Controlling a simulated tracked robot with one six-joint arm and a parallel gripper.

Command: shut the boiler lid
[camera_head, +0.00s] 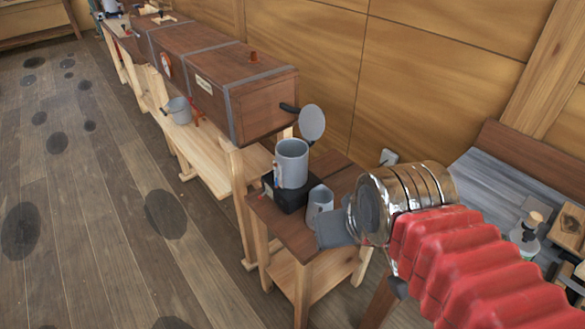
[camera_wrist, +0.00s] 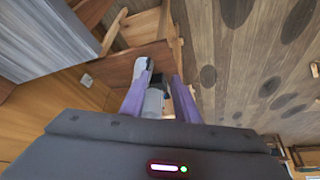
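The boiler is a grey cylinder (camera_head: 291,163) on a black base, standing on a small brown-topped table. Its round grey lid (camera_head: 312,122) stands up, tilted open, above the boiler's back right rim. My gripper (camera_head: 335,230) is in front and to the right of the boiler, lower than the lid and apart from it; its fingers are partly hidden in the head view. In the wrist view its two purple fingers (camera_wrist: 158,95) are spread with a gap between them. A grey object (camera_wrist: 153,103) shows beyond the gap; I cannot tell which vessel it is.
A long brown wooden box (camera_head: 262,105) lies on a bench behind. A wooden wall (camera_head: 420,90) runs along the back. The plank floor (camera_head: 90,200) is open at the left.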

